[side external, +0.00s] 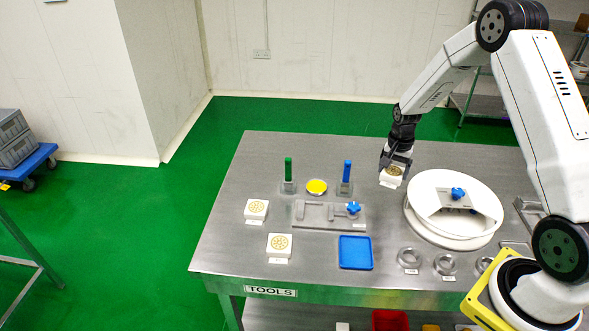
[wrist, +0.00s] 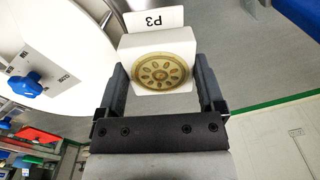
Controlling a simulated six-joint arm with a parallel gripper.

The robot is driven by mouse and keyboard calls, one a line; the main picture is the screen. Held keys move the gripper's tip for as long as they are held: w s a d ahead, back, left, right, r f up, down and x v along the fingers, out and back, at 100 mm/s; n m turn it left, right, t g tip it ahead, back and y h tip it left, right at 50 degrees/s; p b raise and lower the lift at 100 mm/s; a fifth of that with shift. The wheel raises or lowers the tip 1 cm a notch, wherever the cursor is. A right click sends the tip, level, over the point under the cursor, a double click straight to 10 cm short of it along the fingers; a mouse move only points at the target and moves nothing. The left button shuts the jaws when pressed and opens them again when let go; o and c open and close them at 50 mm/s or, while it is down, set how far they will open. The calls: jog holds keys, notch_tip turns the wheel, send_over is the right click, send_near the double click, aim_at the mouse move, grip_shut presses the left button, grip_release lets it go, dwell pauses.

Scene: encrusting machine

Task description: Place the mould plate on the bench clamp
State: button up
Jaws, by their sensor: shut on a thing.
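My gripper (wrist: 162,88) is shut on a white block-shaped mould plate with a round gold patterned face and a tag reading P3 (wrist: 158,58). In the side external view my gripper (side external: 394,163) holds this mould plate (side external: 391,181) above the back right of the bench, left of the white round machine. The bench clamp (side external: 318,216) is a grey metal plate with blocks and a blue knob in the middle of the bench. No plate lies on it. Two similar white mould plates lie on the bench, one at the left (side external: 257,208) and one at the front (side external: 279,246).
The white round machine (side external: 420,218) with a blue knob stands right of the clamp. Green (side external: 288,170) and blue (side external: 347,172) upright handles and a yellow disc (side external: 316,187) stand behind the clamp. A blue tray (side external: 355,253) and metal rings (side external: 409,257) lie in front.

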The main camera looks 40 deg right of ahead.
jog(key=shift+r, duration=0.75)
jog(key=shift+w+a+r+n, duration=0.1)
jog(key=shift+a+r+n, duration=0.1)
jog(key=shift+a+n, duration=0.25)
jog(key=s+a+r+n, duration=0.1)
jog(key=a+r+n, duration=0.2)
jog(key=a+n, duration=0.3)
jog(key=s+a+r+n, duration=0.1)
jog(key=a+r+n, duration=0.3)
jog(key=a, duration=1)
jog(key=n, duration=0.2)
jog(key=shift+s+a+n, duration=0.15)
jog(key=shift+a+n, duration=0.2)
jog(key=shift+f, duration=0.15)
jog(key=w+f+m, duration=0.8)
jog(key=w+m, duration=0.1)
jog(key=w, duration=0.1)
jog(key=shift+w+d, duration=0.15)
jog(key=shift+d, duration=0.05)
